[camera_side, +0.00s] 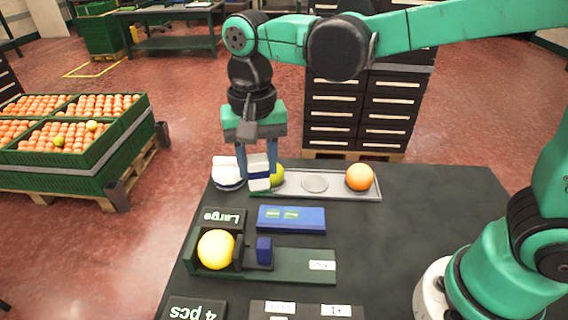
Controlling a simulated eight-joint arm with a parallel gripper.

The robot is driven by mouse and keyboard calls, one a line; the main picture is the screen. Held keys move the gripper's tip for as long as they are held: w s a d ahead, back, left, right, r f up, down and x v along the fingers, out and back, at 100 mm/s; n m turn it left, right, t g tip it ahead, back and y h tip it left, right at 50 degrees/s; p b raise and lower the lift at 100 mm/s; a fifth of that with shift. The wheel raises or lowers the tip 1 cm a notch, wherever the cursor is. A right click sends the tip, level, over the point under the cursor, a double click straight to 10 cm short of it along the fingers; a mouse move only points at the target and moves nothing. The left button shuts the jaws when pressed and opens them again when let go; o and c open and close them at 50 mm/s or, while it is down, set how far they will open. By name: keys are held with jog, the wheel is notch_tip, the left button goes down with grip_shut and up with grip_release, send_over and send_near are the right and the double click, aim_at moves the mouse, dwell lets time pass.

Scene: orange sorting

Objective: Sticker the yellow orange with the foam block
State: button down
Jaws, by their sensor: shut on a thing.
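The yellow orange (216,250) rests in a dark green holder (305,270) at the front left of the table. My gripper (258,172) points down at the back left of the table. It is shut on a white block with a dark band, which looks like the foam block (259,165). The block is just left of a yellow-green fruit, partly hiding it; I cannot tell whether they touch. A blue pad (291,226) with two small green stickers lies between my gripper and the holder.
A grey tray (335,190) at the back holds the yellow-green fruit (278,175) and an orange fruit (360,177). A white round item (227,181) sits left of my gripper. A dark blue block (264,250) stands right of the yellow orange. The table's right middle is clear.

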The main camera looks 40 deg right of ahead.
jog(key=a+r+n, duration=0.2)
jog(key=a+n, duration=0.1)
jog(key=a, duration=0.6)
jog(key=shift+d+f, duration=0.2)
jog(key=shift+f, duration=2.7)
jog(key=shift+f, duration=0.55)
notch_tip(320, 180, up, 7)
dwell(0.4)
